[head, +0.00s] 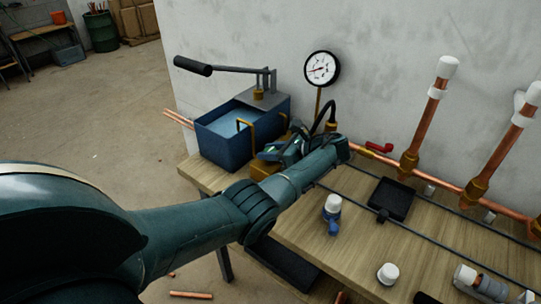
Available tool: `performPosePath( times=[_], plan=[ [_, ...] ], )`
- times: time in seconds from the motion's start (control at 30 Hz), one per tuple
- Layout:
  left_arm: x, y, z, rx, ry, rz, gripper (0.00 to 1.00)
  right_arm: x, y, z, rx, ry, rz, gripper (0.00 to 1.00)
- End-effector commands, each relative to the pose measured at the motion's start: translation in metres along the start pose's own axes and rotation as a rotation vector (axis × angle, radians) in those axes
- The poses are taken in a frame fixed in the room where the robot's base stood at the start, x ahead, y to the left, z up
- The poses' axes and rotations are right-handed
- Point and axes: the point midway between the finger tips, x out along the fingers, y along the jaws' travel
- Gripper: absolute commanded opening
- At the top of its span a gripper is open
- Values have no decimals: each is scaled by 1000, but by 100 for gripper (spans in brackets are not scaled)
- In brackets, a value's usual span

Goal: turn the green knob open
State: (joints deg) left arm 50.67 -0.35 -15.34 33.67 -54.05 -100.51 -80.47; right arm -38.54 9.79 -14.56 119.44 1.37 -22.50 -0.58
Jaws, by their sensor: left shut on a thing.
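My left gripper (272,152) is at the end of my left arm, which reaches across the bench from the left. It is at the brass block (261,170) of the test pump, just right of the blue water tank (222,143). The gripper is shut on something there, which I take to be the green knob. The knob is hidden behind the gripper and wrist, so I cannot make out how far it is turned. My right gripper is not in view.
The pump lever (222,68) sticks out above the tank. A pressure gauge (321,68) stands behind the gripper. Copper pipes (427,115) and a red-handled valve (379,146) are at the right. A black tray (390,199) and white-capped fittings (388,272) sit on the wooden bench (347,250).

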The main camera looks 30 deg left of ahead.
Motion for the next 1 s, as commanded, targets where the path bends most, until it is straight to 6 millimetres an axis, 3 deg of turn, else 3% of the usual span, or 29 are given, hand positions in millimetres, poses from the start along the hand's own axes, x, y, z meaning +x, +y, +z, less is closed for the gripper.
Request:
performPosePath(
  times=[0.47,0.5,0.73,1.0],
  plan=[
    [1,1,-1,-2,4,16,11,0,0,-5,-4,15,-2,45],
    [1,1,-1,-2,4,16,36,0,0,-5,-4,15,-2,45],
    [1,1,-1,-3,3,14,55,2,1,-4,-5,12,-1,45],
    [0,0,2,-5,2,12,55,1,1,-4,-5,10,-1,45]
  ],
)
